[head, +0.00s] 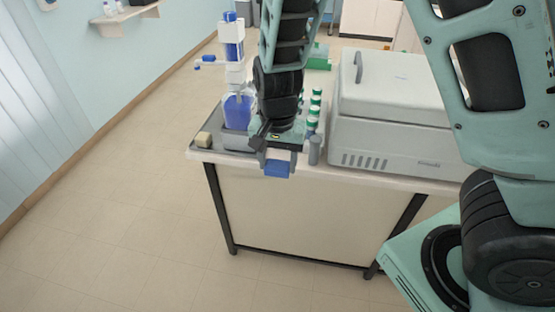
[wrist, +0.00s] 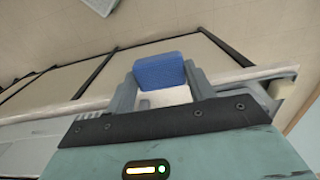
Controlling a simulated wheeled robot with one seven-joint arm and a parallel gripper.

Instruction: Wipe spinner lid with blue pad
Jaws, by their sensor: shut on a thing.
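A blue pad (wrist: 160,71) is held between the two fingers of my gripper (wrist: 166,88) in the wrist view. In the head view the pad (head: 277,169) shows below my gripper (head: 278,158), in front of the table's near edge. The gripper is shut on the pad. The spinner is the large pale grey machine (head: 385,125) on the table to the right, with its lid (head: 392,82) down and a dark handle (head: 358,67) on top. The pad is apart from the lid, to its left and lower in the picture.
Several green-capped bottles (head: 313,110) stand between my arm and the machine. A dispenser with blue liquid (head: 238,110) stands in a grey tray (head: 208,129), with a small beige block (head: 203,140) at its corner. Open floor (head: 110,225) lies left of the table.

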